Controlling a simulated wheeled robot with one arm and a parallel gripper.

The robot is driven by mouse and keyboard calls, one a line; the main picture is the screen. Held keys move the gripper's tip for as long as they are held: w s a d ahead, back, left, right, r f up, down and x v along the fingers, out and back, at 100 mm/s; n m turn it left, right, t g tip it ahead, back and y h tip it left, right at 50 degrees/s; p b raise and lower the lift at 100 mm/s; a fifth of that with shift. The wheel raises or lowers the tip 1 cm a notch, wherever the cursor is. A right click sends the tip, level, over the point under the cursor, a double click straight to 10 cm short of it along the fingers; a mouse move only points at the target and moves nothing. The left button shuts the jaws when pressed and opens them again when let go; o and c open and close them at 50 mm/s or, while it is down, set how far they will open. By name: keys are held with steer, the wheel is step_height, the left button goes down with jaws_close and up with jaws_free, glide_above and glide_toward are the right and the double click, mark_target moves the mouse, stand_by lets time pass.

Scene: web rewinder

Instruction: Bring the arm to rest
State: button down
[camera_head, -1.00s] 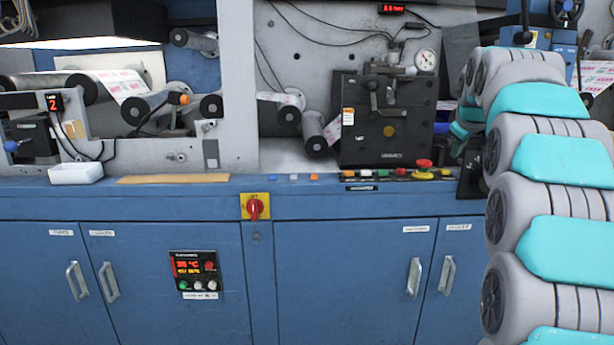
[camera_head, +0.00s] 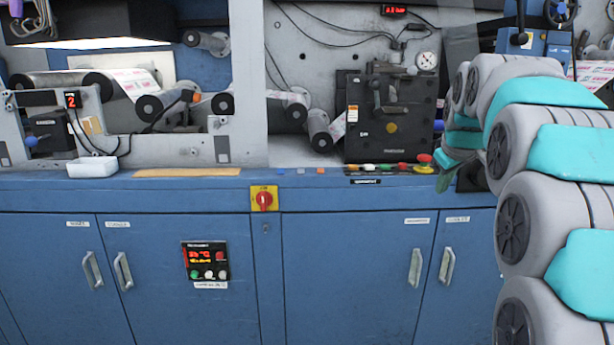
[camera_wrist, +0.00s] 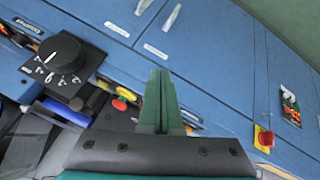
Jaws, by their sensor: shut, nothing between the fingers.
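My arm (camera_head: 545,140) is bent along the right side of the head view, in grey segments with turquoise covers. My gripper (camera_wrist: 160,100) shows in the wrist view as two dark green fingers closed together, with nothing between them. In the wrist view the fingers appear over the blue console, beside the red mushroom button (camera_wrist: 119,104). I cannot tell how far above the surface they are.
The console carries a red mushroom button (camera_head: 424,159), a white tray (camera_head: 93,167) and a tan strip (camera_head: 188,172). A red rotary switch (camera_head: 264,199) is on the front. A black knob (camera_wrist: 60,52) shows in the wrist view. Blue cabinet doors (camera_head: 350,280) with handles stand below.

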steer(key=s+a+f+m+g, duration=0.1)
steer(key=s+a+f+g, duration=0.2)
steer(key=s, duration=1.1)
steer(key=s+a+f+m+g+y, duration=0.1)
steer(key=s+a+f, duration=0.5)
steer(key=s+f, duration=0.8)
steer(key=s+a+f+m+g, duration=0.2)
steer(key=s+f, duration=0.6)
steer(key=s, duration=0.8)
steer(key=a+g, duration=0.2)
steer(key=a, duration=0.1)
steer(key=shift+a+f+m+g+y, duration=0.25)
steer(key=shift+a+m+g+y, duration=0.05)
